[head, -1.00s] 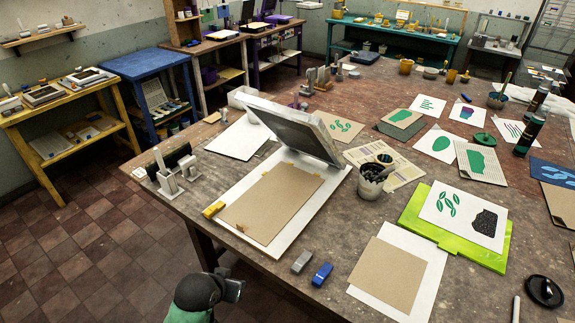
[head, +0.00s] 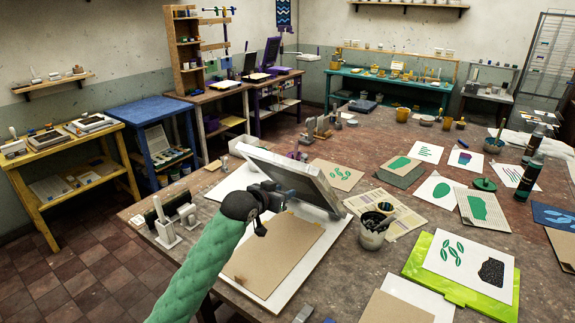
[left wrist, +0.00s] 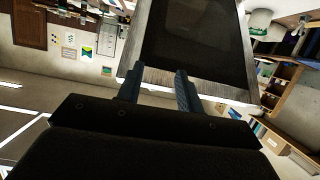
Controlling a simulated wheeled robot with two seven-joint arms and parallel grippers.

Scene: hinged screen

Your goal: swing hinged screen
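The hinged screen (head: 303,176) is a grey-framed panel with dark mesh, tilted up over a white base board (head: 326,239) with brown card (head: 283,252) on it. In the left wrist view the screen's mesh (left wrist: 190,35) and pale frame fill the upper middle. My right gripper is out of view.
A grey cup (head: 374,229) stands right of the screen, on the table near a patterned sheet. White blocks and a dark roller (head: 172,216) lie to the left.

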